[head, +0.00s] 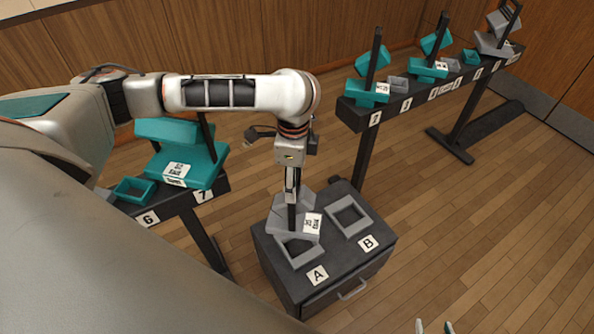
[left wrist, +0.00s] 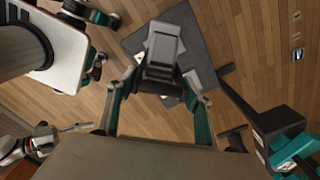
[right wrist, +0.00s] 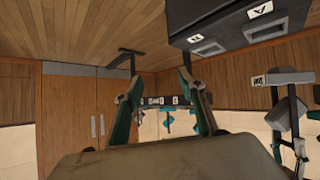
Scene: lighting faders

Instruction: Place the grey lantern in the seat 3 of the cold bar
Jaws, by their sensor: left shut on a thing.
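The grey lantern (head: 293,222), with a white label and a dark upright stem, is at seat A of the dark cabinet (head: 325,287). It overlaps seat A's grey frame; I cannot tell whether it rests there or hangs just above. My left gripper (head: 291,182) reaches down from above, shut on the lantern's stem. In the left wrist view, the lantern (left wrist: 165,45) shows between the fingers. My right gripper (right wrist: 155,88) is open and empty; only its fingertips (head: 435,327) show at the head view's bottom edge. I cannot tell which bar is the cold bar.
The right bar (head: 403,104) carries teal lanterns, a grey lantern (head: 497,38) at its far end and empty grey and teal frames. The left bar (head: 173,205), labelled 6 and 7, holds a teal lantern (head: 180,150). Seat B (head: 351,216) is empty. Floor right of the cabinet is clear.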

